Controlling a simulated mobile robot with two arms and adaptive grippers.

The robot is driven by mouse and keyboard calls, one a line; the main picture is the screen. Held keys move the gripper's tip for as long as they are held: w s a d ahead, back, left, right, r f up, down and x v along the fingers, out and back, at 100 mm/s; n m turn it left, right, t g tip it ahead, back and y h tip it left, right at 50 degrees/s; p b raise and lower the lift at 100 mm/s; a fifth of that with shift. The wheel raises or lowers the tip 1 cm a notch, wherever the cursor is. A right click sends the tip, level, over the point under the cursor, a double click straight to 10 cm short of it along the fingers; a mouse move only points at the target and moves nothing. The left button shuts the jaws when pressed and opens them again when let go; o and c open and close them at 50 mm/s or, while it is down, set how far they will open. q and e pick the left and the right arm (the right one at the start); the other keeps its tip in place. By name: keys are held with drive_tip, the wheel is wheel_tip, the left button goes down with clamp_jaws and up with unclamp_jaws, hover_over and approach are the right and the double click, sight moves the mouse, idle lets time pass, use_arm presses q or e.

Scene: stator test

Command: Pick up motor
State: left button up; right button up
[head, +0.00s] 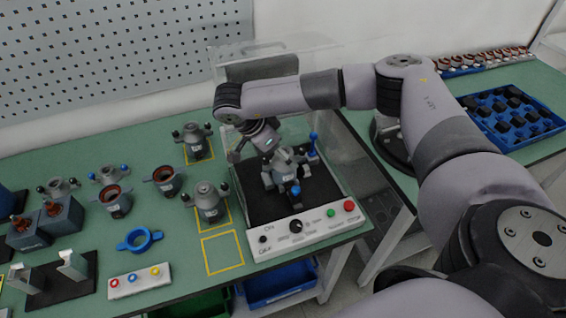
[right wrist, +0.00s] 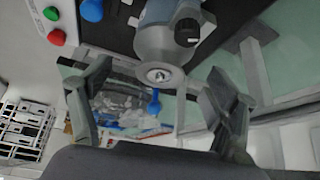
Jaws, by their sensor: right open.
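A grey motor (head: 289,178) with a white label stands on the black bed of the test station (head: 262,212). My right gripper (head: 268,150) is above and behind it, fingers pointing down toward it. In the right wrist view the same motor (right wrist: 160,45) shows its round end and shaft, ahead of the open right gripper (right wrist: 158,110). The fingers are spread wide with nothing held between them. Whether they flank the motor is hard to tell. My left gripper is not in view.
Blue-knobbed clamps (head: 313,140) stand beside the motor. More grey motors stand left of the station, one at the back (head: 198,141) and one nearer (head: 209,203). An empty yellow square (head: 222,252) lies in front. A clear cover (head: 345,150) borders the station.

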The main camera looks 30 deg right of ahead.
drive_tip(key=p+x, duration=0.2)
drive_tip(key=x, duration=0.2)
drive_tip(key=shift+d+f, duration=0.25)
drive_tip(key=shift+d, duration=0.05)
drive_tip(key=shift+d+f, duration=0.1)
drive_tip(key=shift+f, duration=0.15)
drive_tip(key=c, duration=1.1)
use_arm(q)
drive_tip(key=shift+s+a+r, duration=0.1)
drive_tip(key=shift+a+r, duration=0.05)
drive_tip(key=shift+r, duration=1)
use_arm(e)
clamp_jaws()
